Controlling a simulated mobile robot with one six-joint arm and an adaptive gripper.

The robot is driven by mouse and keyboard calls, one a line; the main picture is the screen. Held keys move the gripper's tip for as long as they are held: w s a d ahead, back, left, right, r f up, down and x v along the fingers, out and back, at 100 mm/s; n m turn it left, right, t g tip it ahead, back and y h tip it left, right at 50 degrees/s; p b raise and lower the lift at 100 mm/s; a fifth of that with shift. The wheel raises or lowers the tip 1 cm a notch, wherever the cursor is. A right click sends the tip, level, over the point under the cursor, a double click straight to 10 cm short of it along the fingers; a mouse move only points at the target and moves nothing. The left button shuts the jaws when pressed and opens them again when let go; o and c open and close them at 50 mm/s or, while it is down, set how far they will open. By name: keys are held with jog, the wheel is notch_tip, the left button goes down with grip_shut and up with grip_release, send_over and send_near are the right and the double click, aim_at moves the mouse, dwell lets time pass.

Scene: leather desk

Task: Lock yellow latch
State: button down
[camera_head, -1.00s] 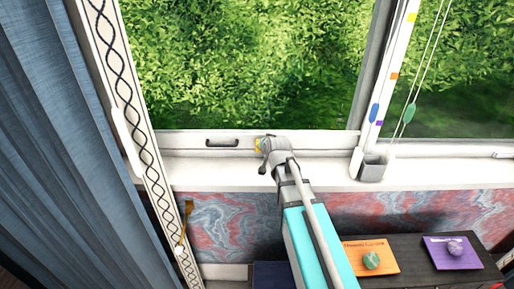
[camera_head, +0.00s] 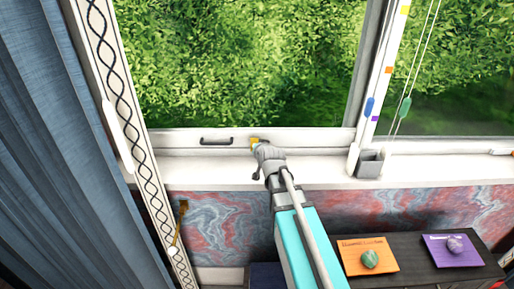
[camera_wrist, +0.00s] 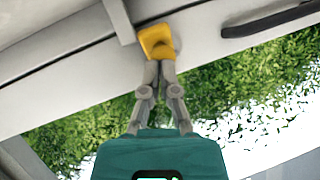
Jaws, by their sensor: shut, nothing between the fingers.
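The yellow latch (camera_head: 254,141) sits on the white lower window frame, just right of a dark handle. It shows larger in the wrist view (camera_wrist: 156,41), against the pale frame. My gripper (camera_head: 260,149) is at the latch in the head view and covers part of it. In the wrist view my gripper (camera_wrist: 159,64) has its two fingers shut together, with nothing between them. The fingertips are right at the latch's edge and seem to touch it, though contact is hard to confirm.
The dark handle (camera_head: 217,141) is left of the latch. A grey cup (camera_head: 370,164) stands on the white sill (camera_head: 310,174) to the right. A blue curtain (camera_head: 40,150) hangs at the left.

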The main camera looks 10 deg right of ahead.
jog(key=shift+f+b, duration=0.7)
jog(key=shift+f, duration=0.25)
jog(key=shift+w+d+f+b, duration=0.1)
jog(key=shift+w+f+b, duration=0.1)
jog(key=shift+f+b, duration=0.65)
jog(key=shift+s+r, duration=0.1)
